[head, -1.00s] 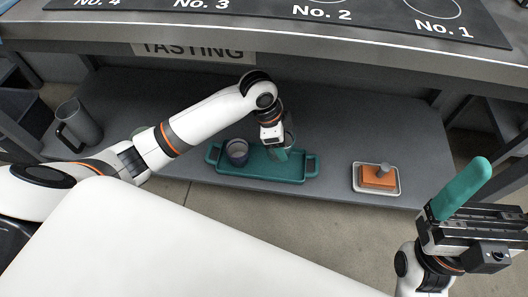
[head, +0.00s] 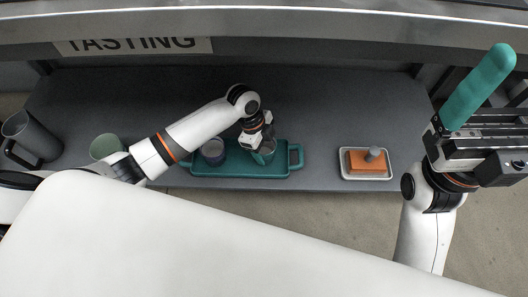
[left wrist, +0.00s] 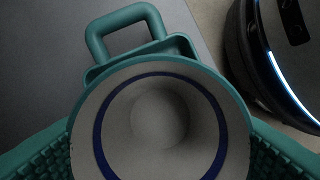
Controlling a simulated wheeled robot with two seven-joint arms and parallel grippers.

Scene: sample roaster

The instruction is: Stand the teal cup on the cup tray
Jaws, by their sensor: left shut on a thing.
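The teal cup (head: 265,153) is in my left gripper (head: 263,147), over the right half of the teal cup tray (head: 240,171). In the left wrist view the cup (left wrist: 160,115) is seen from above, with a pale inside, a dark blue ring and a teal rim. The textured fingers press on both its sides. The tray's looped handle (left wrist: 125,28) shows beyond the rim. I cannot tell whether the cup's base touches the tray. My right gripper (head: 480,85) is raised at the far right; only one teal finger shows clearly.
A dark blue-purple cup (head: 213,152) stands on the left half of the tray. A pale green cup (head: 106,146) and a grey pitcher (head: 32,138) are further left. A white dish (head: 345,173) with an orange block (head: 366,163) lies to the right. The shelf behind is clear.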

